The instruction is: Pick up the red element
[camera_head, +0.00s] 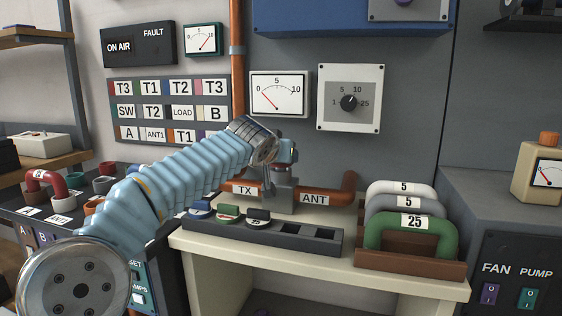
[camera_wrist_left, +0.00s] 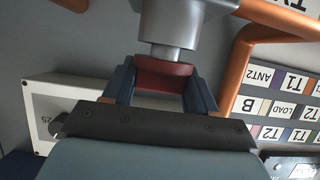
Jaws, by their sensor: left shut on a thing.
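My left gripper (camera_head: 284,155) is over the metal line fitting (camera_head: 280,194) between the TX and ANT copper pipes. In the left wrist view its two blue fingers (camera_wrist_left: 162,88) are shut on the red element (camera_wrist_left: 163,76), one on each side of it. The element's silver stem meets the grey metal fitting (camera_wrist_left: 180,22); I cannot tell how deep it sits. In the head view the gripper and arm mostly hide the red element. My right gripper is not in view.
A dark holder (camera_head: 270,238) on the cream bench holds blue, green and black elements, with empty slots at its right. A brown rack (camera_head: 410,263) holds white, grey and green U-shaped links. A meter (camera_head: 279,95) and dial panel (camera_head: 350,98) are behind.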

